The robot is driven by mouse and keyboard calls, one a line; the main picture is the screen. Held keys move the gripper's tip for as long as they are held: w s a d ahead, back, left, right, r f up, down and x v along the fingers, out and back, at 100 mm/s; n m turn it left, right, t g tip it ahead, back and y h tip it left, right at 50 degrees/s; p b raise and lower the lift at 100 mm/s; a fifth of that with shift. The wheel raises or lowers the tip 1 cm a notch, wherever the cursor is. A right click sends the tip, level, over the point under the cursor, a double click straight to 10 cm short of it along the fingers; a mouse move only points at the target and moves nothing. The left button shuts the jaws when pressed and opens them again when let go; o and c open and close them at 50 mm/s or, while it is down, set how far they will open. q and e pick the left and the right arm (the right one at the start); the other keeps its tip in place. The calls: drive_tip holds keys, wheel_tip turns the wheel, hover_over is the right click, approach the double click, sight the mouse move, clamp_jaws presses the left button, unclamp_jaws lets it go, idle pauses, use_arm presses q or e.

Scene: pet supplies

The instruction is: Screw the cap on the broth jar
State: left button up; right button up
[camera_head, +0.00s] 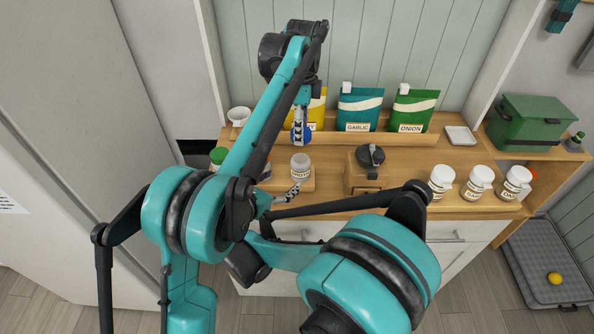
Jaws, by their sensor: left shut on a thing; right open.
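The broth jar (300,167) is a small white, open-looking jar with a partly hidden label, standing upright on a raised wooden part of the counter. My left gripper (299,128) points down above and behind the jar in the picture. It is shut on a blue, round thing that looks like the cap (307,138), apart from the jar. My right gripper (296,189) is open, low and just in front of the jar; I cannot tell whether it touches it. My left arm hides part of the counter left of the jar.
Yellow, garlic (360,108) and onion (413,108) pouches stand at the back. A wooden box with a dark-topped item (370,158) is right of the jar. Several white jars (476,182) stand further right, near a green box (528,122) and a white dish (460,136).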

sight(305, 164)
drive_tip(key=x, duration=1.2)
drive_tip(key=shift+f, duration=0.1)
drive_tip(key=shift+c, duration=0.4)
clamp_jaws()
use_arm(q)
drive_tip(key=shift+f, duration=2.5)
drive_tip(key=shift+f, duration=0.9)
drive_tip(key=shift+f, duration=0.55)
